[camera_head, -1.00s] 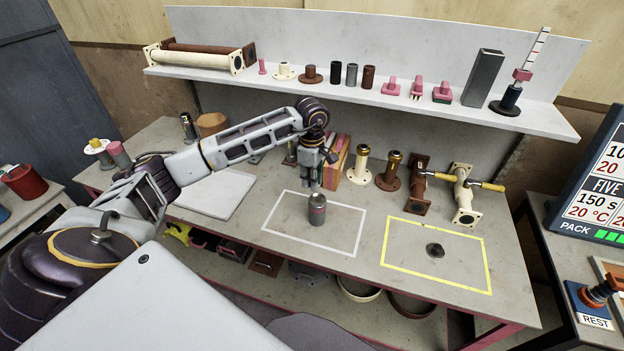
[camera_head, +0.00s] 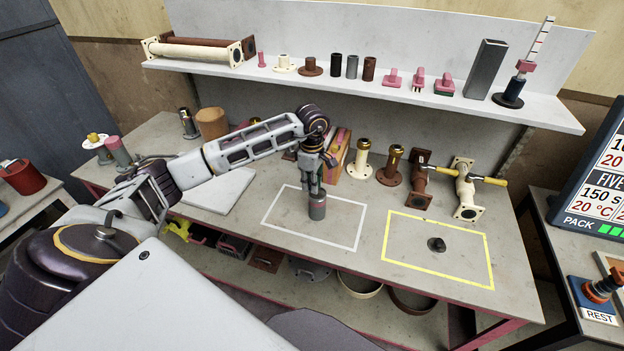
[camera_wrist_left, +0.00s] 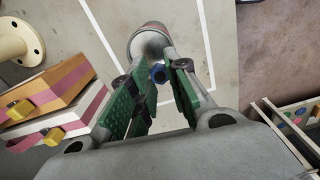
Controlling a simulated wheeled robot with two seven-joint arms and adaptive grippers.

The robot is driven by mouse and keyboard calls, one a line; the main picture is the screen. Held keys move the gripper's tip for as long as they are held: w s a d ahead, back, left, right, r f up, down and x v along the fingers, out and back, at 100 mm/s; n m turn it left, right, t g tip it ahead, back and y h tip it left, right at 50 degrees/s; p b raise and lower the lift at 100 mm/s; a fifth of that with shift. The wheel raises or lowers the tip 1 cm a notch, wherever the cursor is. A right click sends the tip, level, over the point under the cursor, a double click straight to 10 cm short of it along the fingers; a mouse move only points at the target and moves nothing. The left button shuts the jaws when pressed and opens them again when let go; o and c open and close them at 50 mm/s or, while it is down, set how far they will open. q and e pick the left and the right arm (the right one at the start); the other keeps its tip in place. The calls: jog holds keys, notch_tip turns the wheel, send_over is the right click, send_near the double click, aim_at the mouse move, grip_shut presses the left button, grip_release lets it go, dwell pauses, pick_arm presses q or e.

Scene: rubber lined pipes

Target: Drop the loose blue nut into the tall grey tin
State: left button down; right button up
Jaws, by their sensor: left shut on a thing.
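The grey tin (camera_head: 317,208) stands upright inside the white-outlined rectangle on the bench. It also shows at the top of the left wrist view (camera_wrist_left: 150,38). My left gripper (camera_head: 315,190) points down right at the top of the tin, and its fingers cover part of the rim. In the left wrist view the blue nut (camera_wrist_left: 157,73) sits between the green-padded fingertips (camera_wrist_left: 158,82), which are shut on it. The nut appears at the tin's near edge; I cannot tell whether it is above or inside the mouth. My right gripper is out of view.
A dark round part (camera_head: 436,245) lies in the yellow-outlined rectangle. Flanged pipes (camera_head: 391,165) and a stack of striped blocks (camera_head: 338,155) stand behind the tin. A pale flat board (camera_head: 215,190) lies left. The shelf (camera_head: 350,88) above holds several parts.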

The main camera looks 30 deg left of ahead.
pick_arm(q)
jog(key=shift+f, duration=0.9)
jog(key=c, duration=1.3)
grip_release()
jog(key=shift+r, duration=0.15)
jog(key=shift+r, duration=5.9)
